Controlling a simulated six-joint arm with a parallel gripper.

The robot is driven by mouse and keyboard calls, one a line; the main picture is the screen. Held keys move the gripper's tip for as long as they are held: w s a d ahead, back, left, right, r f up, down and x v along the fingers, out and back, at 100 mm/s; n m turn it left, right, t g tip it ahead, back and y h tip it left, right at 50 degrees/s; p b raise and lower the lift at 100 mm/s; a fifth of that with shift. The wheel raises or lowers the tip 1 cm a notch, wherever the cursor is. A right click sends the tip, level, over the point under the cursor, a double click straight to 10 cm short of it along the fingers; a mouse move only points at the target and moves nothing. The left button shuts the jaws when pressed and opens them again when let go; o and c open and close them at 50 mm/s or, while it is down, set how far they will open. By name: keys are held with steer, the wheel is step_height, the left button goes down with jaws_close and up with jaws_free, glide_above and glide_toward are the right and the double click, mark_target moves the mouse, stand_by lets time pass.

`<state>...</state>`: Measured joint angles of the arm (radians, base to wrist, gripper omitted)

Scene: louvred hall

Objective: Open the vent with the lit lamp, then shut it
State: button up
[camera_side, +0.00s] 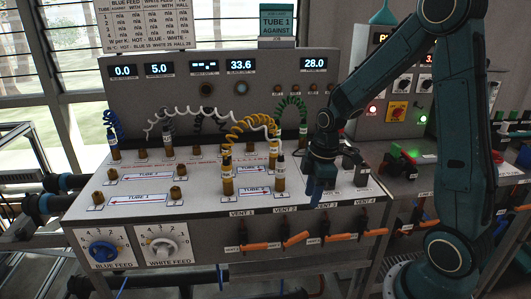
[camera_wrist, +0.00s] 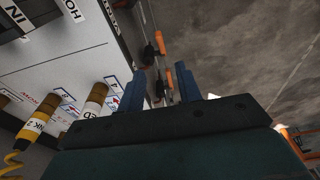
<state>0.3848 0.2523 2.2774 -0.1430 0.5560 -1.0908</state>
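A row of vent valves with orange handles runs along the bench's front face, under labels VENT 1 to VENT 4. In the side view the handles are at vent 1 (camera_side: 260,246), vent 2 (camera_side: 296,240), vent 3 (camera_side: 343,236) and vent 4 (camera_side: 375,232). All lie roughly sideways; vent 2's is more tilted. I cannot make out a lit lamp at any vent. My gripper (camera_side: 314,198) points down at the bench's front edge, near the VENT 3 label, above the handles. In the wrist view its blue fingers (camera_wrist: 163,82) are apart and empty, with an orange handle (camera_wrist: 160,42) beyond them.
Hose plugs stand on the bench top, including yellow-banded ones (camera_side: 279,174) left of my gripper. Blue feed (camera_side: 103,250) and white feed (camera_side: 162,245) knobs sit at the front left. A neighbouring bench at right has a red lamp (camera_side: 372,109). Space before the handles looks free.

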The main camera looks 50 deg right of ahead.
steer(key=o, duration=1.3)
steer(key=shift+w+a+f+m, duration=0.15)
steer(key=shift+a+f+m, duration=0.1)
steer(key=shift+m, duration=0.15)
steer(key=m+g+h, duration=0.2)
steer(key=m+h, duration=0.4)
steer(key=m, duration=0.6)
glide_toward(295, 237)
steer(key=v, duration=0.2)
steer(key=a+m+h, duration=0.2)
steer(key=a+m, duration=0.1)
steer(key=m, duration=0.1)
steer(key=shift+a, duration=0.15)
steer(key=shift+f, duration=0.1)
steer(key=shift+d+x, duration=0.25)
steer(key=shift+x, duration=6.6)
steer(key=shift+w, duration=0.1)
steer(key=shift+c, duration=0.3)
steer(key=c, duration=0.9)
